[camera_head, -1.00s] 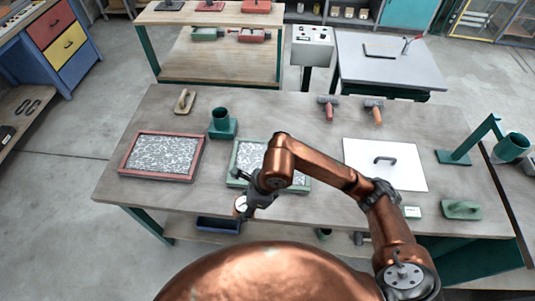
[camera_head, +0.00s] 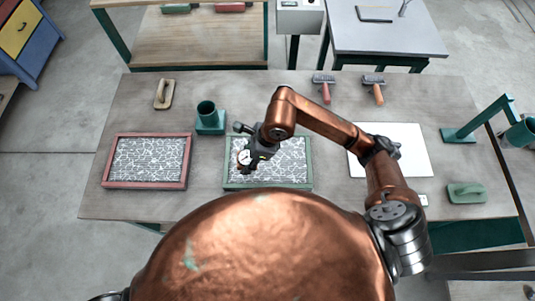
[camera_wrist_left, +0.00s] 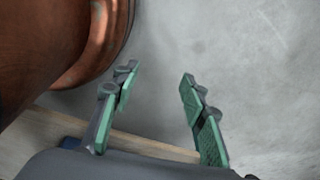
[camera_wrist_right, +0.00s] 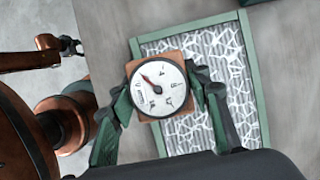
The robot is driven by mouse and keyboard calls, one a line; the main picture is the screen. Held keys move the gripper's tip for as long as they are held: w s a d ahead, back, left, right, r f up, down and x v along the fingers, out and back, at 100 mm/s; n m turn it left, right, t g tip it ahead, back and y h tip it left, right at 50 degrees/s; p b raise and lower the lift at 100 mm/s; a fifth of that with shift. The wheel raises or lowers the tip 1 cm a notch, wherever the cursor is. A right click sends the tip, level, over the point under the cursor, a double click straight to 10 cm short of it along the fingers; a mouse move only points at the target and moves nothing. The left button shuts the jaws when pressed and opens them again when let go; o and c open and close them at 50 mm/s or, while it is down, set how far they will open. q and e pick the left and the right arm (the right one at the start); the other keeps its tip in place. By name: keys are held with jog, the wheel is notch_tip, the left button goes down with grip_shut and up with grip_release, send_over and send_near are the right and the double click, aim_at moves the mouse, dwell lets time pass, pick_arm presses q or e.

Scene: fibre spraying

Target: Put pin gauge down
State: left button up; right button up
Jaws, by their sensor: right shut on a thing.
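The pin gauge (camera_wrist_right: 157,89) has a round white dial in an orange-brown square body. My right gripper (camera_wrist_right: 160,100) is shut on it; a finger lies on each side in the right wrist view. In the head view the gauge (camera_head: 244,157) is at the left part of the green-framed tray (camera_head: 309,174), with my right gripper (camera_head: 252,156) around it. Whether the gauge touches the fibre sheet is unclear. My left gripper (camera_wrist_left: 155,100) is open and empty over the floor, with green pads well apart; it is not seen in the head view.
A red-framed tray (camera_head: 187,171) with a similar sheet lies to the left. A green cup stand (camera_head: 209,118) stands behind, between the trays. A white board (camera_head: 412,150) lies right. Bare table lies between the trays.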

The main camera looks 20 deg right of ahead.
jog(key=w+d+f, duration=0.1)
jog(key=d, duration=0.1)
jog(key=w+d+f, duration=0.1)
jog(key=d+f, duration=0.1)
jog(key=w+d+f+p, duration=0.1)
jog(key=d+f, duration=0.1)
jog(key=shift+w+d+f, duration=0.15)
jog(key=shift+w+f, duration=0.1)
jog(key=shift+w, duration=0.05)
jog(key=shift+s+d+f, duration=0.2)
jog(key=shift+d+f, duration=0.5)
jog(key=shift+f, duration=0.05)
jog(key=f, duration=0.2)
jog(key=f+p, duration=0.1)
jog(key=shift+w+d+f, duration=0.1)
jog(key=shift+w+d, duration=0.2)
jog(key=shift+s+f, duration=0.1)
jog(key=shift+f, duration=0.4)
jog(key=o, duration=1.5)
pick_arm(q)
jog(key=shift+w+r, duration=0.2)
jog(key=shift+r, duration=1)
